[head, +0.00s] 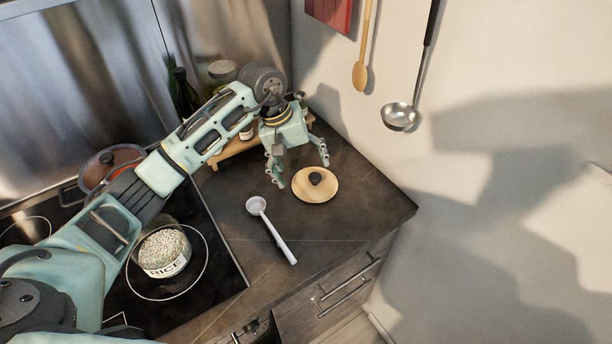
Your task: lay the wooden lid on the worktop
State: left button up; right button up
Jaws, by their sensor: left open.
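The wooden lid (329,191) is a round, light-wood disc with a dark knob (315,178) in its middle. It appears to lie flat on the dark worktop (353,221), near the back right corner. My left gripper (303,175) is open and empty, with its fingers spread just behind and to the left of the lid. I cannot tell whether a finger touches the lid's edge. My right gripper is not in view.
A white ladle-like spoon (278,233) lies left of the lid. A rice container (165,254) and a reddish pot (110,163) stand on the hob. Bottles and a wooden stand (228,151) are behind my arm. Utensils hang on the wall.

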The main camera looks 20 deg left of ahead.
pick_arm(q)
jog(key=b+v, duration=0.1)
jog(key=v, duration=0.7)
jog(key=shift+f, duration=0.1)
